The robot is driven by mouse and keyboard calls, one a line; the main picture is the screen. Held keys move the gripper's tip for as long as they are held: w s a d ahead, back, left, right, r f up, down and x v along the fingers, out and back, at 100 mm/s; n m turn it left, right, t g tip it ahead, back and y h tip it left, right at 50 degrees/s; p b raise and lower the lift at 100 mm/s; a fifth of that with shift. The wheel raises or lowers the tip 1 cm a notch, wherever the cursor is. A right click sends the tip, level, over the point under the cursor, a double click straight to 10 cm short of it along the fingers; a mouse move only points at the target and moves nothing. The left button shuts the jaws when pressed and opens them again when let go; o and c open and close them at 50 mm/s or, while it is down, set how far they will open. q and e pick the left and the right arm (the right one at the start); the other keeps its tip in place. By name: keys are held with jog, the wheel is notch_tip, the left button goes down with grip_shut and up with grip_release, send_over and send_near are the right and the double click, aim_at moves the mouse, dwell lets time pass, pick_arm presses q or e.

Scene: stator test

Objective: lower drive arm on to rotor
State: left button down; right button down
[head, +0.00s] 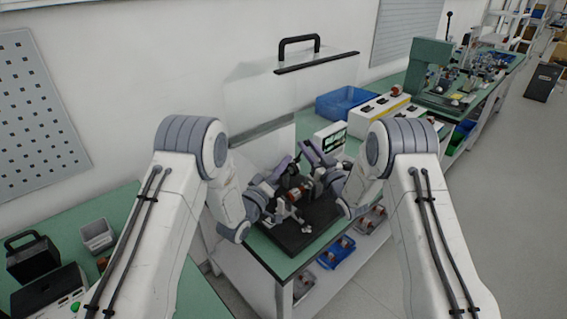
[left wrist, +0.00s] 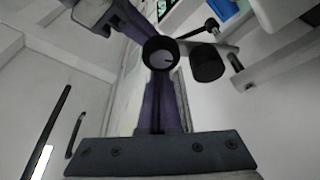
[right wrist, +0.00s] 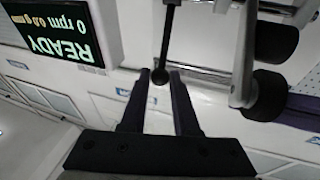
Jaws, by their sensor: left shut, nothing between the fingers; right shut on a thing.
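The test fixture on a black base (head: 308,236) stands on the green bench, with a reddish rotor area (head: 306,190) between my arms, partly hidden. My right gripper (right wrist: 160,80) is shut on a black ball knob (right wrist: 160,76) at the end of a thin rod. Beside it in the right wrist view is a silver drive arm (right wrist: 244,60) with a black roller (right wrist: 265,97). My left gripper (left wrist: 160,75) is shut and empty. A black ring-shaped end (left wrist: 160,52) shows at its fingertips, and the black roller (left wrist: 207,65) is to its right. Whether the roller touches the rotor cannot be told.
A screen (right wrist: 60,32) reads READY, 0 rpm. A clear guard with a black handle (head: 299,42) stands behind the fixture. A blue bin (head: 345,103) and a control box (head: 375,115) are on the bench at the back right. Parts bins are on the shelf below.

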pick_arm(q)
jog(key=shift+s+d+f, duration=0.4)
jog(key=shift+s+f, duration=0.05)
jog(key=shift+f, duration=0.15)
pick_arm(e)
jog(key=shift+r, duration=0.1)
jog(key=c, duration=0.8)
grip_release()
pick_arm(q)
jog(key=shift+w+d, duration=0.1)
pick_arm(e)
jog(key=shift+o, duration=0.7)
pick_arm(q)
jog(key=shift+r, duration=0.1)
